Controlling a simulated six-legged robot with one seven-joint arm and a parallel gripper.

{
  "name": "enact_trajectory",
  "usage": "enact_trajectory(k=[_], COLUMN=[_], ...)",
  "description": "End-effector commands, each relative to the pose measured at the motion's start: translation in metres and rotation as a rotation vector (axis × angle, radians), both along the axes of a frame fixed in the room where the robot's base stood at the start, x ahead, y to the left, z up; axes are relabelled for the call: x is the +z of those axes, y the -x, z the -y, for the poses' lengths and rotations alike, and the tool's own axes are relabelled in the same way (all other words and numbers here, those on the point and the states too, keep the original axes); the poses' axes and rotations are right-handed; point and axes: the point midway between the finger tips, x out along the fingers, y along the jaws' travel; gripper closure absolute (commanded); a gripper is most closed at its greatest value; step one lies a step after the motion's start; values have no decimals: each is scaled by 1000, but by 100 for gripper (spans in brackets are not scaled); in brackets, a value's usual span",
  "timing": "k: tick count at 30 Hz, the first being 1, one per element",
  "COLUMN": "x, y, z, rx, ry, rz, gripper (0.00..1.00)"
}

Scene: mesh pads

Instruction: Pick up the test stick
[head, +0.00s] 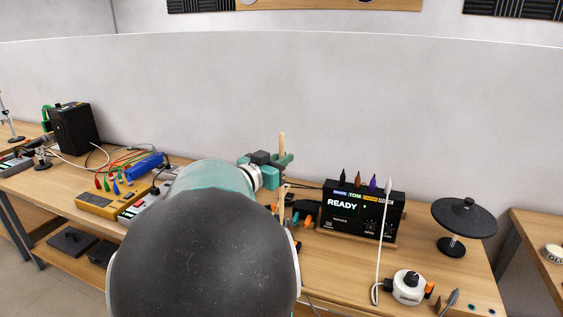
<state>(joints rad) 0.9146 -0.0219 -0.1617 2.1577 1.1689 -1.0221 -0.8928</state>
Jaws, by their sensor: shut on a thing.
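The test stick (282,146) looks like a pale wooden rod. It stands upright between the jaws of my gripper (280,161), which are shut on it. Its top end rises above the green fingers. A thin pale length shows below the fingers, and I cannot tell for sure that it is the same stick. My arm hides the bench under and in front of the gripper.
A black drum module (340,222) reading "READY" stands right of my gripper, with a black cymbal pad (464,216) beyond it. A white round device (408,287) sits in front. A yellow box (100,205) with coloured cables lies left. A pale wall rises behind.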

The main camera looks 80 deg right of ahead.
Motion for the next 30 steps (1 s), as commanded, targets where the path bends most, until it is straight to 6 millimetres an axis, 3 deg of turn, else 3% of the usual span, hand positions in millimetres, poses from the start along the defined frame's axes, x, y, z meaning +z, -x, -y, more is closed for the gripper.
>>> enact_trajectory(k=[30], x=[128], y=[0], z=[0], rx=[-1], ry=[2], rz=[2], gripper=[100])
